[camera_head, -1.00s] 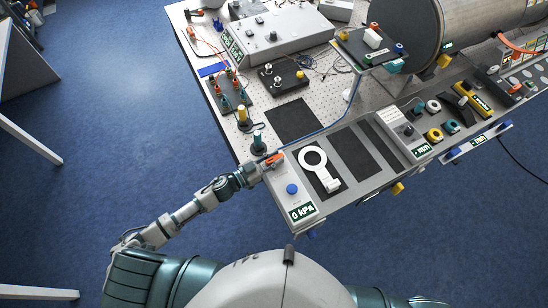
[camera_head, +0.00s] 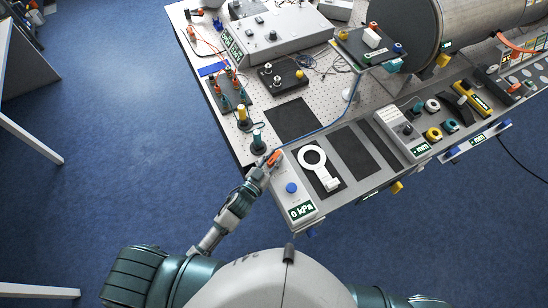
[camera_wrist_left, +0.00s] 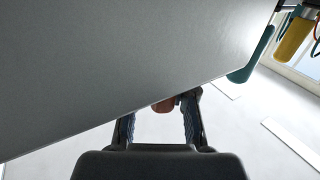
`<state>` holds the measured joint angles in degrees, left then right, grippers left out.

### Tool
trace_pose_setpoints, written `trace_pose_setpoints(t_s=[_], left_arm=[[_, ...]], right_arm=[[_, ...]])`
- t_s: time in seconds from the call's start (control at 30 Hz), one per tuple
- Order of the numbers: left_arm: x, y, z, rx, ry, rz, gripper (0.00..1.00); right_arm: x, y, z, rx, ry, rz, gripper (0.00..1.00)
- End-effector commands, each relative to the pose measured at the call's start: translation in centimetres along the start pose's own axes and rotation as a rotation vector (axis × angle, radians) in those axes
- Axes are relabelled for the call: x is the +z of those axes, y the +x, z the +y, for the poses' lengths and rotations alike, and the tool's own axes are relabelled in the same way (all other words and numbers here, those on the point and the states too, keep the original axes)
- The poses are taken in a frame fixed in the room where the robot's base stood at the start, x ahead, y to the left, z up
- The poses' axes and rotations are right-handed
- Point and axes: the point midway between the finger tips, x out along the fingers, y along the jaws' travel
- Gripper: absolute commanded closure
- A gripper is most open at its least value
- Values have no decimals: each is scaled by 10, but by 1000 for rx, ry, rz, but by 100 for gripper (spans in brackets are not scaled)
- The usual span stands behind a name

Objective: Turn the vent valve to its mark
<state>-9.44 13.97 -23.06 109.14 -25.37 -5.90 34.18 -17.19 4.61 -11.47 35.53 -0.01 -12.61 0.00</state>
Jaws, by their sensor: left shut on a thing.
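The vent valve's orange-red handle (camera_head: 274,158) sits at the far left corner of a grey box (camera_head: 308,190) with a blue knob (camera_head: 291,188) and a "0 kPa" display. My left gripper (camera_head: 266,165) reaches it from the lower left and is shut on it. In the left wrist view, a red piece of the handle (camera_wrist_left: 164,105) shows between the two dark fingers; a large grey panel hides the rest. I cannot make out the valve's mark. My right gripper is not in view.
A teal-topped post (camera_head: 258,141) stands just behind the handle. A white ring-shaped tool (camera_head: 313,157) lies on a dark pad to the right. A grey box with a dark knob (camera_head: 407,129) stands further right. Open blue floor lies left of the table.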

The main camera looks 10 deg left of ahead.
Motion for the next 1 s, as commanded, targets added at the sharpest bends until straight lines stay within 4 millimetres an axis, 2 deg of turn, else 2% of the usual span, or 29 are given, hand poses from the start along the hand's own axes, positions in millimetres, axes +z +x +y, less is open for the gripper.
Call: trace_pose_setpoints(t_s=[0.3,0.77,0.8,0.87,1.0], left_arm=[[-2,1,0,-106,-1,6,100],[-4,1,0,-116,1,9,100],[-4,1,0,-116,1,9,65],[-3,1,0,-116,1,8,50],[-2,1,0,-116,1,6,48]], right_arm=[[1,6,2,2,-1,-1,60],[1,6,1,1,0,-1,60],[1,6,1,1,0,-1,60],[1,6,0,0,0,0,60],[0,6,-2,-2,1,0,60]])
